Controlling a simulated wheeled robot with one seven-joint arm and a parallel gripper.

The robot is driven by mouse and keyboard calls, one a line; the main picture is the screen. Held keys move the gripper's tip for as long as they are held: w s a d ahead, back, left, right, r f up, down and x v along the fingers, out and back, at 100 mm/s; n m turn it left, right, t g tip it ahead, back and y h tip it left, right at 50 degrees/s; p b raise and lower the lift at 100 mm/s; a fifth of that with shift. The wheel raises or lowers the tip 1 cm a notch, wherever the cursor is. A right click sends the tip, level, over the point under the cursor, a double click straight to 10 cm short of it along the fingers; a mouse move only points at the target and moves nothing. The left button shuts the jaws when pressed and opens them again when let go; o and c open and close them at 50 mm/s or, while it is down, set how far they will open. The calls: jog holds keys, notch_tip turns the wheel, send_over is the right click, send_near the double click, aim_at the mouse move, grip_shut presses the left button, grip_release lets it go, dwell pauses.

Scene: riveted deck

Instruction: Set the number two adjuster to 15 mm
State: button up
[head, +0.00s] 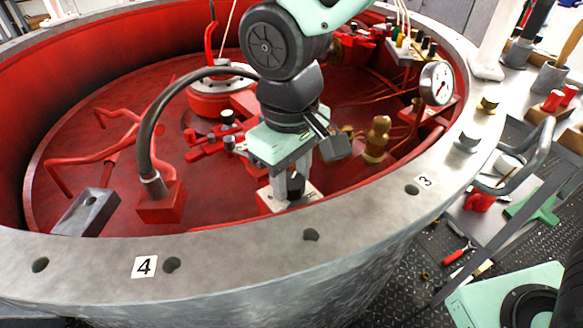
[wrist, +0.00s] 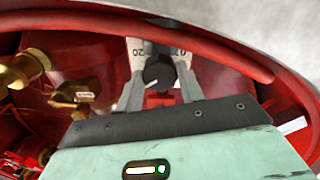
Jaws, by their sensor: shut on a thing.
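My gripper (head: 287,192) points down inside the red tub, low over a pale base on a red block (head: 268,201). It is shut on a dark round knob (wrist: 158,72), with one grey finger on each side. The knob shows in the head view (head: 296,187), partly hidden by the fingers. A short pale mark lies on the knob in the wrist view. Pale surfaces with numerals flank it; the left reads "20", the right is only partly legible. No number two label shows, and I cannot read a setting in millimetres.
The grey rim (head: 230,258) carries labels "4" (head: 144,267) and "3" (head: 425,181). A curved hose (head: 150,130) stands left of my gripper. A brass fitting (head: 377,140) and a dial gauge (head: 437,83) stand to its right. Red pipes (head: 100,155) lie farther left.

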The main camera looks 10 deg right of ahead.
aim_at(290, 182)
jog(key=shift+m, duration=0.3)
dwell(0.4)
jog(key=o, duration=1)
jog(key=shift+r, duration=0.15)
notch_tip(290, 182, up, 12)
jog(key=p, duration=0.2)
jog(key=shift+s+a+p, duration=0.1)
jog(key=shift+p, duration=0.2)
